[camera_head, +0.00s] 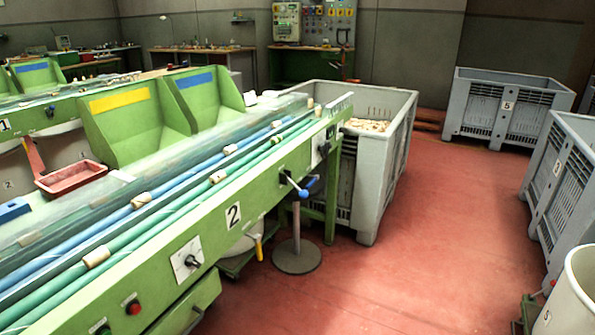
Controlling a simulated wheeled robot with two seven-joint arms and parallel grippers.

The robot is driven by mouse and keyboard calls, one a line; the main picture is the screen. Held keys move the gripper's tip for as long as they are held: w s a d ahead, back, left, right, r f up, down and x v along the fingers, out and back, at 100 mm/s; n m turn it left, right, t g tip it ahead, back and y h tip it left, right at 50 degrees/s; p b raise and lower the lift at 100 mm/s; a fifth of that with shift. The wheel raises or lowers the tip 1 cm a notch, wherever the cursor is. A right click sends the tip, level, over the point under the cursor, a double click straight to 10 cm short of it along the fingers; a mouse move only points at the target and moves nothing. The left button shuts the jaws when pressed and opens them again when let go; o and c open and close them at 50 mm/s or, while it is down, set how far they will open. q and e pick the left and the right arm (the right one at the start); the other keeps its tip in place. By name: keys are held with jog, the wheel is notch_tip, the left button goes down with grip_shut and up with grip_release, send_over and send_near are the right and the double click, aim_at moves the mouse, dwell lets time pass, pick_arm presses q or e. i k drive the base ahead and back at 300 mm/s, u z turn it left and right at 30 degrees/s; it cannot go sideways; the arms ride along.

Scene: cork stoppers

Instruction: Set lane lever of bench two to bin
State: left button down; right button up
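Bench two is the long green bench (212,238) with the white number 2 plate, running from the lower left to the middle of the head view. A lever with a blue knob (307,187) sticks out from its front face towards the far end. No label marks it as the lane lever, and its setting cannot be told. A black rotary knob on a white dial plate (187,259) sits nearer on the same face. A smaller knob on a pale plate (324,149) is near the far end. Neither of my grippers is in view.
A grey bin (385,175) with corks stands at the bench's far end. A round-based stand (297,257) and a yellow handle (259,248) are beneath the bench. More grey crates (515,105) and a pale barrel (568,300) stand right. The red floor (400,280) between is clear.

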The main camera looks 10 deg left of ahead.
aim_at(303, 193)
jog(key=u, duration=0.05)
jog(key=i, duration=1.7)
